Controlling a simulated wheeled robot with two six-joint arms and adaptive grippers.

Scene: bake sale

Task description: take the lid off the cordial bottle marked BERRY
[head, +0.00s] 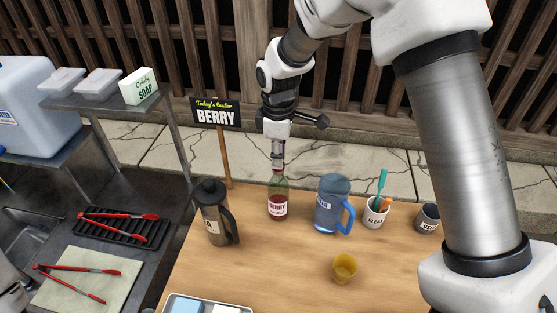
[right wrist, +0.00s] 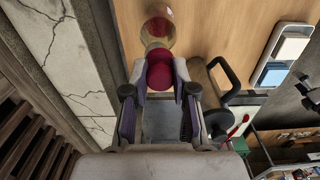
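The cordial bottle marked BERRY (head: 278,206) stands upright on the wooden table, green glass with a label and dark red contents. My right gripper (head: 278,160) comes down from above onto the bottle's top. In the right wrist view its fingertips (right wrist: 160,75) are closed on both sides of the round red lid (right wrist: 161,77), with the bottle (right wrist: 158,28) just beyond it. I cannot tell whether the lid is still seated on the neck. My left gripper does not show in the head view.
A dark press pot (head: 214,215) stands left of the bottle and a blue jug (head: 331,205) right of it, both close. A yellow cup (head: 344,268), a utensil cup (head: 375,214) and a grey cup (head: 427,218) stand further right. A BERRY sign (head: 215,114) rises behind.

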